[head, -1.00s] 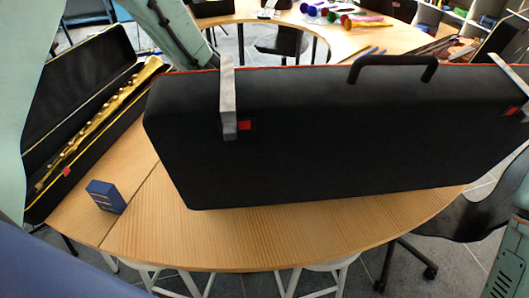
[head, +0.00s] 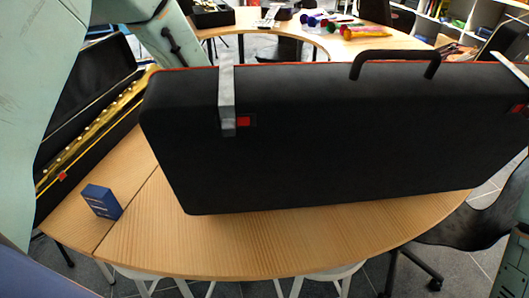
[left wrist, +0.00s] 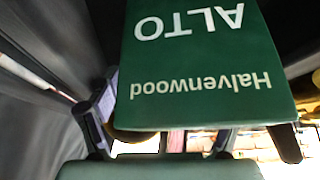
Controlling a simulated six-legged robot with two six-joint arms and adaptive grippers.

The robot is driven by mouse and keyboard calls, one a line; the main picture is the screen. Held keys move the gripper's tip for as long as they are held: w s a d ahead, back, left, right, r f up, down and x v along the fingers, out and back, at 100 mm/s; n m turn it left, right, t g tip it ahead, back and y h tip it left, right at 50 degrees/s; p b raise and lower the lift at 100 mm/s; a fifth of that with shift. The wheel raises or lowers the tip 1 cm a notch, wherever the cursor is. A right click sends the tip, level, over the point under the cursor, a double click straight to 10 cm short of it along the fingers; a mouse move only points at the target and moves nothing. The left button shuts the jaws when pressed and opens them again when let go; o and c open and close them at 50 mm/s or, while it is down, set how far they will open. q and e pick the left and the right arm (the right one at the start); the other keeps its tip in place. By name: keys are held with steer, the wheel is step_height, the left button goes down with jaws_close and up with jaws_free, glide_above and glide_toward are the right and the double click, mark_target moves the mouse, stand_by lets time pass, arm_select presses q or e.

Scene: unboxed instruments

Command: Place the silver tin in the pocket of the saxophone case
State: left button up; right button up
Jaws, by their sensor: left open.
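No silver tin shows in either view. A large black case (head: 350,135) with a red-lined top edge, a handle and grey latches stands upright on the table in the head view. It hides whatever lies behind it, and no pocket shows. My left arm comes in from the upper left; its gripper is not seen in the head view. In the left wrist view my left gripper (left wrist: 190,140) is open. A green box (left wrist: 200,65) marked "Halvenwood ALTO" fills the view's middle, close to the fingers. I cannot tell whether they touch it. My right gripper is out of view.
An open black case (head: 95,135) with a golden instrument (head: 85,150) lies at the left. A small dark blue box (head: 101,201) stands on the wooden table (head: 260,245). The table's front strip is clear. A dark chair (head: 470,225) is at the right.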

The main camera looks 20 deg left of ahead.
arm_select(q)
steer(key=shift+w+a+f, duration=0.15)
steer(key=shift+a, duration=0.05)
steer(key=p+v, duration=0.2)
steer(key=v, duration=0.1)
steer(key=p+v, duration=0.2)
steer(key=v, duration=0.2)
steer(key=p+v, duration=0.3)
steer(key=shift+d+r, duration=0.2)
steer(key=shift+r, duration=0.2)
steer(key=shift+s+a+r+p, duration=0.45)
steer(key=shift+a+r+p, duration=0.05)
steer(key=shift+p, duration=0.1)
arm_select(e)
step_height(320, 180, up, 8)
arm_select(q)
steer(key=shift+d, duration=0.1)
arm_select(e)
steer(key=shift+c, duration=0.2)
